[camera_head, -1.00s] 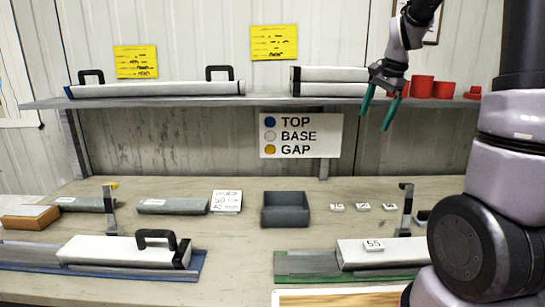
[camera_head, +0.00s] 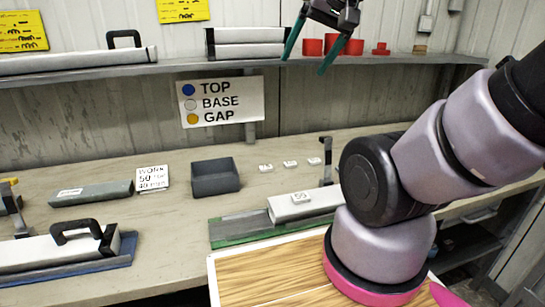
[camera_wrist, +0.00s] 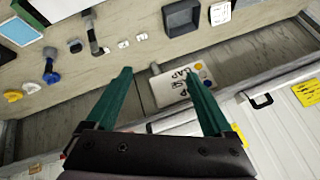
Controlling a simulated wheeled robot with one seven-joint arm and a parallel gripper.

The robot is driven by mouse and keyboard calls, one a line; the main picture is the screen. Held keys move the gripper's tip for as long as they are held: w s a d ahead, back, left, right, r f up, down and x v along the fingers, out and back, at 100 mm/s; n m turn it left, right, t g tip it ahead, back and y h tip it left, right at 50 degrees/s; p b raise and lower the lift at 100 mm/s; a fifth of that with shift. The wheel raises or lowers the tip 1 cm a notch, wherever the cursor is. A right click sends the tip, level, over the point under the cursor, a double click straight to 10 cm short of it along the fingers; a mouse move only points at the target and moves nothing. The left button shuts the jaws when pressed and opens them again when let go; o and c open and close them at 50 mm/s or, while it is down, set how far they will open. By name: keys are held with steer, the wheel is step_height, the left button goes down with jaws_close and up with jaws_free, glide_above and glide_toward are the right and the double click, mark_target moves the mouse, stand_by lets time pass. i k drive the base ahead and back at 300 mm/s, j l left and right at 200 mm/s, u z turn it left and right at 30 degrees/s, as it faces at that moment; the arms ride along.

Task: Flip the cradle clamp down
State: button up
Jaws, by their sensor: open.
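A dark upright clamp (camera_head: 326,160) stands at the back of the green-edged cradle (camera_head: 228,231), which holds a pale liner (camera_head: 275,208) with a "55" tag on it. A second upright clamp (camera_head: 14,205) with a yellow tip stands at the blue-edged cradle (camera_head: 105,268) at the left. My gripper (camera_head: 305,62) is open and empty, high in front of the shelf and well apart from both clamps. In the wrist view its green fingers (camera_wrist: 157,76) are spread with nothing gripped, and an upright clamp (camera_wrist: 92,32) shows beyond them at upper left.
The shelf (camera_head: 180,68) bears pale liners and red cups (camera_head: 313,47). A dark open bin (camera_head: 215,178) and several small tags (camera_head: 290,164) lie on the bench. My arm covers part of the bench's right side. A wood-topped board (camera_head: 255,280) lies in front.

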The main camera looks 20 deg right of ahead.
mark_target(328, 141)
steer(key=l+u, duration=0.15)
steer(key=l, duration=0.3)
steer(key=k+l+u, duration=0.15)
steer(key=l, duration=0.25)
steer(key=k+l+u, duration=0.15)
steer(key=l, duration=0.3)
steer(key=l+u, duration=0.1)
steer(key=l, duration=0.3)
steer(key=k+l+u, duration=0.15)
steer(key=l, duration=0.2)
steer(key=k+l+u, duration=0.15)
steer(key=l, duration=0.25)
steer(key=k+l+u, duration=0.15)
steer(key=i+j+u, duration=0.15)
steer(key=i, duration=0.15)
